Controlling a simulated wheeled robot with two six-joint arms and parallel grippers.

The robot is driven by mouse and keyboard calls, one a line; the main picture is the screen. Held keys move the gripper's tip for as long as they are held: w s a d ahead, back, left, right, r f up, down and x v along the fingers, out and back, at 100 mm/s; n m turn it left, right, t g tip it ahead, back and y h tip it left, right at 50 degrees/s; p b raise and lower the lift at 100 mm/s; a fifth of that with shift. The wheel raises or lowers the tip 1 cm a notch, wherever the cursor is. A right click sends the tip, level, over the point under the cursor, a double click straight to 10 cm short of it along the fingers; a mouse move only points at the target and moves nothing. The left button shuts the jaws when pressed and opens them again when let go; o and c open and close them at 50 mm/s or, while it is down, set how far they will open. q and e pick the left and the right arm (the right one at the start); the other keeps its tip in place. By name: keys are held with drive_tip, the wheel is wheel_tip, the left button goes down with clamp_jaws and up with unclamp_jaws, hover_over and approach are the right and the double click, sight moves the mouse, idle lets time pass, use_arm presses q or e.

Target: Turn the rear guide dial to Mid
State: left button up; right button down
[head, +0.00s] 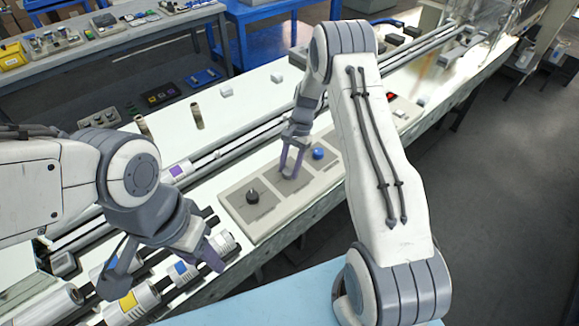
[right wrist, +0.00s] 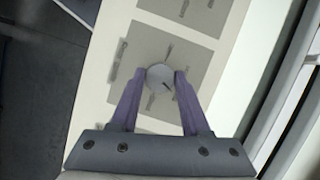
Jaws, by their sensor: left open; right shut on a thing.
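A pale panel (head: 237,206) on the bench carries a row of grey plates with dials. A black dial (head: 252,197) is on the nearest plate and a blue dial (head: 318,154) on a farther one. My right gripper (head: 291,172) is over the middle plate. In the right wrist view its purple fingers (right wrist: 160,80) are shut on a round light grey dial (right wrist: 158,76), which has a small dark mark towards its lower right. The plate's labels are too small to read. My left gripper (head: 163,268) is open and empty over the rollers at lower left.
Several rollers with coloured bands, such as a yellow one (head: 128,302), lie at lower left. Long rails (head: 225,150) run behind the panel. Two upright cylinders (head: 197,116) and small white blocks (head: 226,91) stand on the bench beyond.

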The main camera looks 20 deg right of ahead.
drive_tip(key=shift+c, duration=1.9)
unclamp_jaws()
drive_tip(key=shift+r, duration=0.1)
drive_tip(key=b+v, duration=0.2)
drive_tip(key=v, duration=0.8)
drive_tip(key=shift+r, duration=0.15)
